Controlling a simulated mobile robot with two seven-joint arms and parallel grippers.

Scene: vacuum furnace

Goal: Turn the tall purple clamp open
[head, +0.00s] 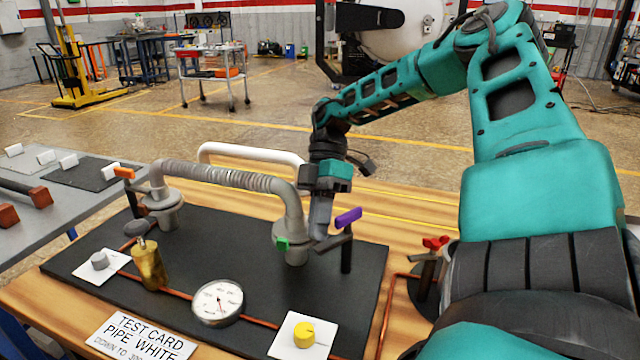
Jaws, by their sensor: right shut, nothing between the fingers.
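The tall purple clamp (348,218) stands on the black board, right of the grey hose's right end. Its purple handle tilts up to the right on top of a dark upright post. My right gripper (320,236) points down just left of the clamp, between it and the hose fitting. Its fingers are shut and hold nothing. The fingertips are close to the dark bar under the purple handle; I cannot tell whether they touch it. My left gripper is out of view.
A green clamp (283,243) sits on the hose fitting (294,232) close by. A red valve (435,243) stands to the right, an orange clamp (124,173) at the left. A gauge (217,302), yellow knob (304,334) and brass valve (149,265) lie in front. A white pipe (250,152) arches behind.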

